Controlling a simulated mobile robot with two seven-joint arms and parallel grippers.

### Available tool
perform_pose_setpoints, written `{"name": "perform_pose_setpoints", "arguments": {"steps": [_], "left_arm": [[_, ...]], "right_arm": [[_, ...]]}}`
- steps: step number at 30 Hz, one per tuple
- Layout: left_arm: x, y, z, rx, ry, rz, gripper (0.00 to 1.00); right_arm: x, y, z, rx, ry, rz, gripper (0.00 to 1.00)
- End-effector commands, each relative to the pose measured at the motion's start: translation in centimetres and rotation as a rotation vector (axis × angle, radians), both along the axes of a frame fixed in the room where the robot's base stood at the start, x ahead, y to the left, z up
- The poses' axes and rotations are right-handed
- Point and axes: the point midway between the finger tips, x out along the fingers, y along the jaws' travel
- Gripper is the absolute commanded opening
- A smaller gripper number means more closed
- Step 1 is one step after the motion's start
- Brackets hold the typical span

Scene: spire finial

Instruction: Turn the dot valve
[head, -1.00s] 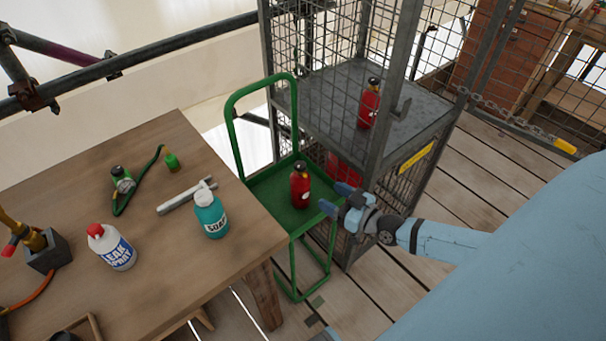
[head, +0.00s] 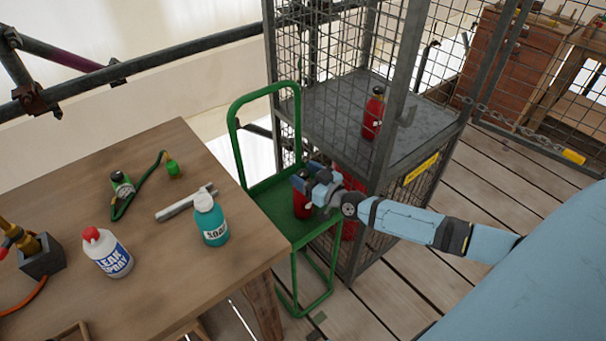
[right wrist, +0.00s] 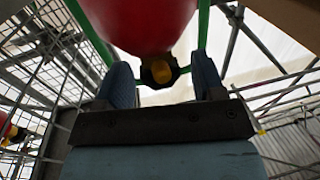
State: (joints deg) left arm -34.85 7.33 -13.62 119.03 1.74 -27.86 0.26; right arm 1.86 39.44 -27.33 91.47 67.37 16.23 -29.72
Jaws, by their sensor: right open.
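A red cylinder (head: 303,209) stands on the green trolley, its top hidden by my right gripper in the head view. In the right wrist view the cylinder (right wrist: 150,18) fills the top, with a dark valve and yellow-orange cap (right wrist: 161,71) at its end. My right gripper (head: 305,174) is open at the cylinder's top. In the right wrist view its two blue fingers (right wrist: 163,80) stand either side of the valve, with gaps visible. I cannot make out a dot mark on the valve. My left gripper is not in view.
Another red cylinder (head: 373,117) stands on the mesh cage's shelf (head: 415,130); red shows lower in the cage, partly behind my arm. The green trolley (head: 270,192) touches or nearly touches the wooden table (head: 160,270), which holds a soap bottle (head: 210,222), leak spray (head: 106,254) and tools.

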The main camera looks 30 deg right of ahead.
Motion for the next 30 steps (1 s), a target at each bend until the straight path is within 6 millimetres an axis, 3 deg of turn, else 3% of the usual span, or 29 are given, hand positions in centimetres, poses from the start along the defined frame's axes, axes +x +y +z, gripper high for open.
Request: {"name": "perform_pose_setpoints", "arguments": {"steps": [12,19,30], "left_arm": [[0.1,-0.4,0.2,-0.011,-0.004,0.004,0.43],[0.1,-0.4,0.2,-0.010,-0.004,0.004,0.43],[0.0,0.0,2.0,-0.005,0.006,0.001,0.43]], "right_arm": [[0.9,0.3,0.0,0.001,0.000,0.001,0.63],[0.9,0.3,0.0,0.000,0.000,0.001,0.13],[0.9,0.4,0.6,0.003,0.002,-0.045,0.13]]}}
